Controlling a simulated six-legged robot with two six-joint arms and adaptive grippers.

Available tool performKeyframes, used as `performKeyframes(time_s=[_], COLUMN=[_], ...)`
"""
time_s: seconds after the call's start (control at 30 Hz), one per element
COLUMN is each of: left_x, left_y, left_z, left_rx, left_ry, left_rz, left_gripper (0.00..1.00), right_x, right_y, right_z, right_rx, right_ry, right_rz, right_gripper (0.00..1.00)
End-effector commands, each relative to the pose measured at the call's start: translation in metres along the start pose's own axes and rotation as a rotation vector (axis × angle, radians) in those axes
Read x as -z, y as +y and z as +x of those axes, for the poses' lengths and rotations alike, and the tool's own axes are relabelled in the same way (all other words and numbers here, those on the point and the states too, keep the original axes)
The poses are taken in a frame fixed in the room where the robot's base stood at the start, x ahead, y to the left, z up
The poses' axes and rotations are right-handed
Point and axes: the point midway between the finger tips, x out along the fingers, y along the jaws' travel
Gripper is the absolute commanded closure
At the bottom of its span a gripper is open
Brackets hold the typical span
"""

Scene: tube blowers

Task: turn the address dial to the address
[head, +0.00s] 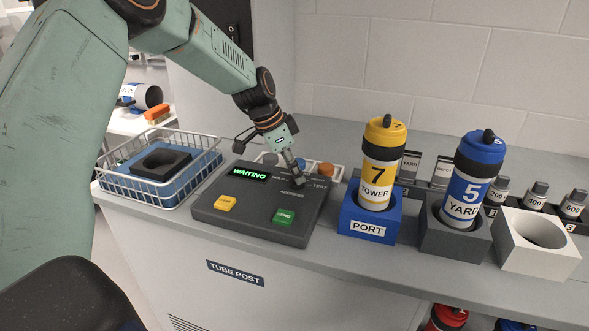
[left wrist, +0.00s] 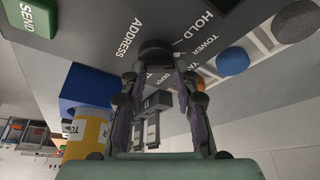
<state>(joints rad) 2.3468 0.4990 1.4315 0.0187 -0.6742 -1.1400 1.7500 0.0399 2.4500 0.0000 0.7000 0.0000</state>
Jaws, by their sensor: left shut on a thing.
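The address dial (left wrist: 155,47) is a small dark knob on the sloping dark grey control panel (head: 233,219). My left gripper (head: 296,184) comes down on the panel's right part, and its fingers are shut on the dial; it also shows in the left wrist view (left wrist: 158,70). The words ADDRESS, HOLD, TOWER and DEPOT show around the dial in the left wrist view. Which mark the dial points to cannot be told. The panel's display (head: 249,171) reads WAITING in green. My right gripper is not in view.
A yellow button (head: 225,203) and a green SEND button (head: 284,216) are on the panel. A wire basket (head: 141,192) stands left. To the right are a yellow TOWER canister (head: 377,185) in a blue PORT block (head: 367,227) and a blue YARD canister (head: 466,190).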

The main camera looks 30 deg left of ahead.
Motion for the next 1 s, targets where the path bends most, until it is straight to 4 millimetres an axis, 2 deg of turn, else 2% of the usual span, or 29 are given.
performKeyframes(time_s=[0.07, 0.1, 0.37, 0.73, 0.87, 1.0], left_x=[-0.001, -0.001, -0.001, 0.000, 0.001, 0.001], left_y=[0.001, 0.001, 0.000, 0.000, -0.001, -0.001], left_z=[0.001, 0.001, 0.001, -0.005, -0.023, -0.052], left_rx=[-0.002, -0.002, -0.001, 0.001, 0.002, 0.003], left_ry=[-0.003, -0.003, -0.002, 0.001, 0.003, 0.005], left_rz=[0.001, 0.000, 0.000, 0.000, 0.001, 0.000], left_gripper=[1.00, 0.69, 0.47, 0.47, 0.47, 0.47], right_x=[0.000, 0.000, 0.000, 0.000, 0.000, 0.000], right_y=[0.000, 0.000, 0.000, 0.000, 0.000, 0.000], right_z=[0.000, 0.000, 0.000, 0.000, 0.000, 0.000], right_rx=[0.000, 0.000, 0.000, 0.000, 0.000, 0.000], right_ry=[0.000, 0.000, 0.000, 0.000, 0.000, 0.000], right_rz=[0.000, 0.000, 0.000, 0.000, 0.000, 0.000], right_gripper=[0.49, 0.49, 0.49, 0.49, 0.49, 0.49])
